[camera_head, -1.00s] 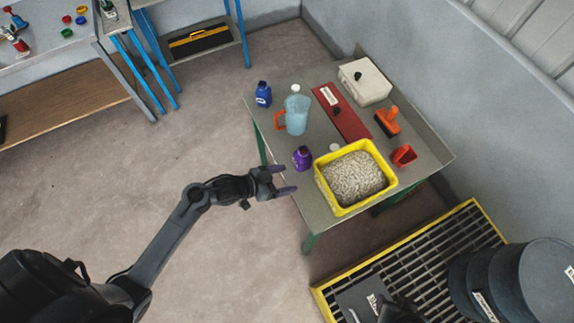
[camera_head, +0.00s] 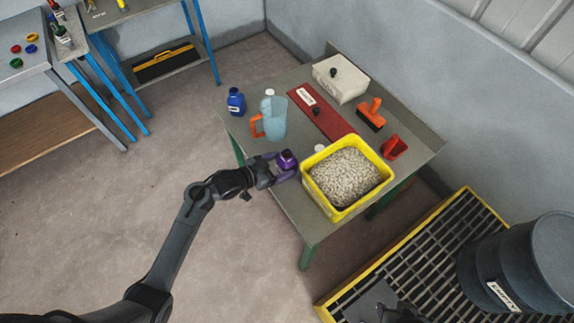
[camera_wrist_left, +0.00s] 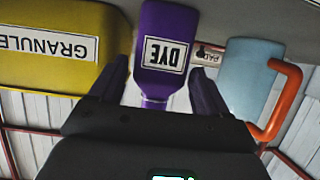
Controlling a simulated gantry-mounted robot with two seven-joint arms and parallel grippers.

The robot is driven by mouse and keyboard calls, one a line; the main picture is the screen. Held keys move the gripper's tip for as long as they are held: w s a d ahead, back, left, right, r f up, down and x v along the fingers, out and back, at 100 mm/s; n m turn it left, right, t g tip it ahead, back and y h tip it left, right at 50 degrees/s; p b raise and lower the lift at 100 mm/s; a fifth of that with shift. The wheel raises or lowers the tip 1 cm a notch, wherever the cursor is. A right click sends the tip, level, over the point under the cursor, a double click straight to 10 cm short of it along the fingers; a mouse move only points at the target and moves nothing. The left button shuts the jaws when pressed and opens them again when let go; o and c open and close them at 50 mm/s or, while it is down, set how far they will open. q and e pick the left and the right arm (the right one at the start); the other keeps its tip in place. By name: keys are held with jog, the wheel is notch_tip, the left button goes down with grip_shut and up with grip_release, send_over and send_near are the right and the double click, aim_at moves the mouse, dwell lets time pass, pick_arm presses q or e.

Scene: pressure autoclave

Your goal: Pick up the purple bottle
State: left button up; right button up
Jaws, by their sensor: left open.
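The purple bottle (camera_head: 287,160) stands upright at the near left edge of the grey-green table (camera_head: 300,205). In the left wrist view the picture is upside down, and the bottle (camera_wrist_left: 168,50) shows a white label reading DYE. My left gripper (camera_head: 281,168) is open at the bottle, with its fingers on either side of it. In the left wrist view a narrow gap shows between each finger and the bottle. Nothing is lifted.
A yellow tub of granules (camera_head: 315,190) stands just right of the bottle. A blue jug with an orange handle (camera_head: 274,122) and a dark blue bottle (camera_head: 236,102) stand behind it. A red board (camera_head: 330,120) lies mid-table. Open floor lies to the left.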

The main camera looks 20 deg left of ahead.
aim_at(291, 161)
pick_arm(q)
jog(key=shift+b+x, duration=0.5)
jog(key=shift+x, duration=2.2)
jog(key=c, duration=1)
